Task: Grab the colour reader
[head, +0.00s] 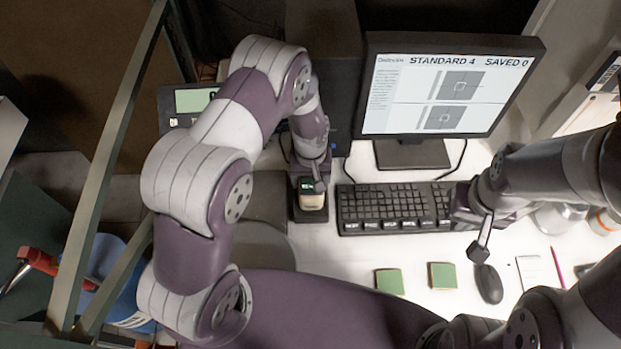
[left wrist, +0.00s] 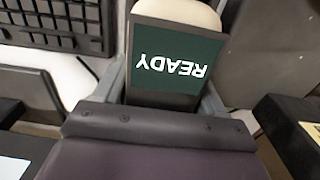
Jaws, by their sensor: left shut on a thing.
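The colour reader (head: 312,201) is a small pale device with a dark green screen. In the head view it sits at a black stand (head: 298,216) left of the keyboard. In the left wrist view its screen (left wrist: 175,62) reads READY, upside down. My left gripper (head: 317,182) is shut on the reader, with a finger at each side of it in the left wrist view. I cannot tell whether the reader is clear of the stand. My right gripper (head: 480,238) hangs right of the keyboard, above the mouse, away from the reader. Its finger gap is not clear.
A keyboard (head: 392,207) lies just right of the reader, below a monitor (head: 447,90) showing STANDARD 4 and SAVED 0. Two green squares (head: 389,281) (head: 442,275) and a mouse (head: 488,283) lie nearer. The white desk between the keyboard and squares is clear.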

